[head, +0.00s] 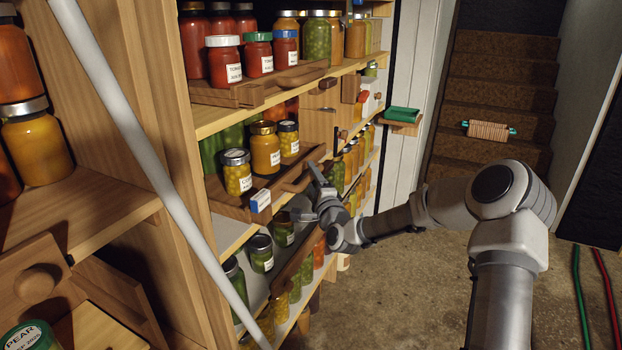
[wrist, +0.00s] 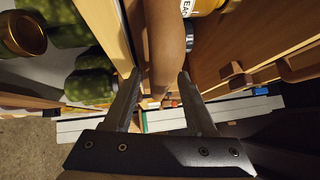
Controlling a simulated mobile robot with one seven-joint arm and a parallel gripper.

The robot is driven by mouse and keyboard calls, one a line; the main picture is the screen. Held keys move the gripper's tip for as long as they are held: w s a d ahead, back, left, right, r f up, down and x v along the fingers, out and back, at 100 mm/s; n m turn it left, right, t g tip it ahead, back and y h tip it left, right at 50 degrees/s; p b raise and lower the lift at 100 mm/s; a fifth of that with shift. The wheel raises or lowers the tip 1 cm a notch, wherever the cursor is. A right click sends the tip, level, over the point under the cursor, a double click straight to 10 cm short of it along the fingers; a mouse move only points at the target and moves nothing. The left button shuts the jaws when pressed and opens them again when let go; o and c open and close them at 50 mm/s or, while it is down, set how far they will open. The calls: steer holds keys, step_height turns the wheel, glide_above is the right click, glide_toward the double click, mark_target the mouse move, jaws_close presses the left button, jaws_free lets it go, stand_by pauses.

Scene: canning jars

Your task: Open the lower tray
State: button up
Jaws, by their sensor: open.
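The lower tray (head: 228,205) is a dark wooden tray on the middle shelf in the head view, holding jars with yellow contents. A blue-and-white block (head: 260,201) sits at its front edge. A wooden handle bar (head: 298,182) runs along its front. My gripper (head: 315,188) is at the right end of this bar, with its jaws open. In the wrist view, a rounded brown wooden bar (wrist: 165,45) lies between the two open fingers (wrist: 160,82). I cannot tell whether either finger touches it. The tray's far end is partly hidden by my gripper.
An upper tray (head: 235,95) with red jars is on the shelf above. Jars also stand on the shelf below, behind a wooden bar (head: 292,268). A pale pole (head: 140,140) crosses the left foreground. The concrete floor (head: 420,280) is clear right of the shelves.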

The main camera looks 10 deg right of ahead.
steer(key=shift+c, duration=0.2)
jaws_close()
stand_by(1.1)
